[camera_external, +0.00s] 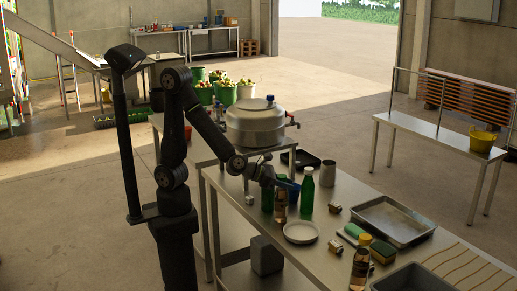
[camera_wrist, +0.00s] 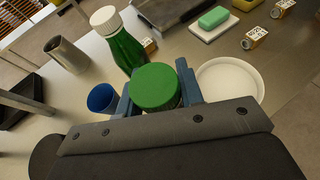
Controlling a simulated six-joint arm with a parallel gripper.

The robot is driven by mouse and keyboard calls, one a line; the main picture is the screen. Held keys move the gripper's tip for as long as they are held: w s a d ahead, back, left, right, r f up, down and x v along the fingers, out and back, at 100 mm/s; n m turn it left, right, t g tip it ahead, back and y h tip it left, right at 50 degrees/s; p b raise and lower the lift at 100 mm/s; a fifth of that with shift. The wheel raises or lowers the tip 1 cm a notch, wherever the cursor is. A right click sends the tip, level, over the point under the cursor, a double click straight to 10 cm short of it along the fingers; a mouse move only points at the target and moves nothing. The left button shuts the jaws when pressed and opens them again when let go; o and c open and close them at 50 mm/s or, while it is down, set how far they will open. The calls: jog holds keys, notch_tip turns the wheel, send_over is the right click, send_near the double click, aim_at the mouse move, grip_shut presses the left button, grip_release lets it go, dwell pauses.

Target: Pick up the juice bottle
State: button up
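In the wrist view, a bottle with a round green cap (camera_wrist: 156,87) stands between the two blue fingers of my gripper (camera_wrist: 157,88). Its body is mostly hidden under the cap, and whether the fingers touch it is unclear. In the external view, my gripper (camera_external: 281,183) is low over the steel table, at the top of an amber bottle (camera_external: 280,208) that looks like the same one. A green bottle with a white cap (camera_external: 307,192) stands to its right, and also shows in the wrist view (camera_wrist: 122,45).
A blue cup (camera_wrist: 101,98) is close by on the left in the wrist view. A white plate (camera_wrist: 230,82) lies close on the right.

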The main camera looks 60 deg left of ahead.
grip_shut()
jog(key=shift+r, duration=0.15)
